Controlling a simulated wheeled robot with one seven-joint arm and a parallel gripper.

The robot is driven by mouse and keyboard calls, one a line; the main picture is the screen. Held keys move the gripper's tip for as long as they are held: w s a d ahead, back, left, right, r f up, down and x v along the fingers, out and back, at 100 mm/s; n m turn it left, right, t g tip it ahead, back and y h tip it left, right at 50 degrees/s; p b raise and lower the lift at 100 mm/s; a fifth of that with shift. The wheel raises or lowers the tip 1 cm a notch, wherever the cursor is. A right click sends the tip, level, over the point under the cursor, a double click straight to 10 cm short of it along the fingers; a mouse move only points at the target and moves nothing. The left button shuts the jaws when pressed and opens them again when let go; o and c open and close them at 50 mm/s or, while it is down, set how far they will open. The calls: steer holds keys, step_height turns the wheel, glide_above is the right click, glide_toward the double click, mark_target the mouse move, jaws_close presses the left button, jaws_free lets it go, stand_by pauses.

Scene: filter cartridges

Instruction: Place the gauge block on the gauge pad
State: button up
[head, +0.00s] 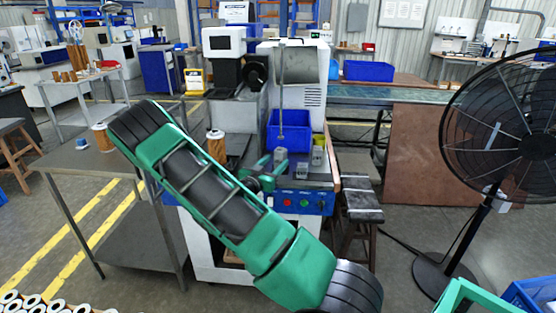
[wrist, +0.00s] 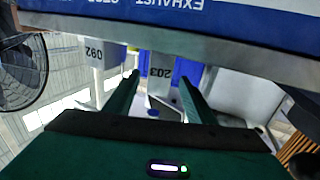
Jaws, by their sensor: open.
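Small grey blocks stand on the machine's bed in front of the blue bin. In the head view one grey block (head: 302,169) is right of my gripper (head: 268,170), another (head: 318,156) is farther right, and a bluish-grey one (head: 280,154) is just behind it. In the upside-down wrist view, my gripper (wrist: 160,79) is open. A grey block marked 203 (wrist: 160,88) appears between its fingers; I cannot tell whether it is within them or beyond. Another numbered block (wrist: 95,58) is left of them. I cannot tell which block is the gauge block, and cannot make out the gauge pad.
The blue bin (head: 294,131) stands behind the blocks. The machine's blue control panel (head: 312,203) forms the front edge. An orange-brown cartridge (head: 216,148) is left of my gripper. A stool (head: 360,200) and a large fan (head: 520,130) are to the right.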

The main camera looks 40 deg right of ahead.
steer(key=v, duration=0.3)
steer(key=shift+s, duration=0.2)
steer(key=s+m+g+y, duration=0.2)
steer(key=s+g+y, duration=0.6)
steer(key=s, duration=1)
steer(key=s+a+r+n+t+y, duration=0.1)
steer(key=s+a+r+n+y, duration=0.3)
steer(key=s+a, duration=0.3)
steer(key=s+a+r+n+t+y, duration=0.1)
steer(key=s+a+r+n+y, duration=0.3)
steer(key=s+a, duration=0.4)
steer(key=a+n+y, duration=0.1)
steer(key=a+n, duration=0.1)
steer(key=a, duration=0.2)
steer(key=shift+a+r, duration=0.4)
